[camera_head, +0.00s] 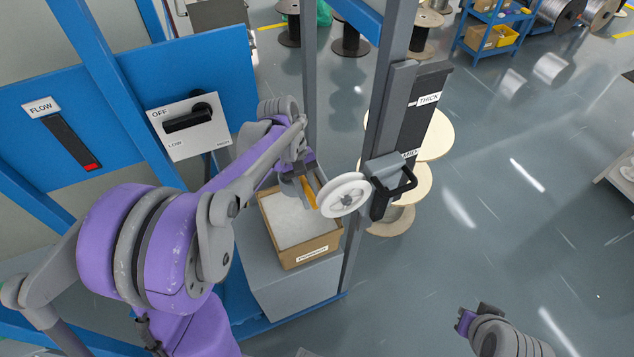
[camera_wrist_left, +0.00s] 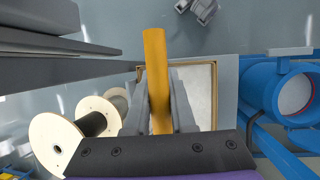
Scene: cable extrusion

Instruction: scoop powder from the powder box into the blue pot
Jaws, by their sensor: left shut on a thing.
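The powder box (camera_head: 292,258) is an open brown box with a blurred label, filled with pale powder (camera_head: 298,216), on a grey stand. My left gripper (camera_head: 300,186) is over the box's far part, shut on an orange scoop (camera_head: 309,194). In the left wrist view my left gripper (camera_wrist_left: 159,105) is shut around the orange scoop (camera_wrist_left: 155,65), with the box (camera_wrist_left: 214,72) behind it. A round blue vessel, likely the blue pot (camera_wrist_left: 262,85), is at the right there; I cannot pick it out in the head view. My right gripper (camera_head: 472,318) is low right, its jaws unclear.
A post with a white wheel (camera_head: 343,195) and black handle (camera_head: 397,184) stands close to the right of my left gripper. A blue panel with a dial (camera_head: 190,122) and FLOW slider (camera_head: 72,141) is at the left. Spools (camera_head: 432,135) stand behind the post. Open floor lies right.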

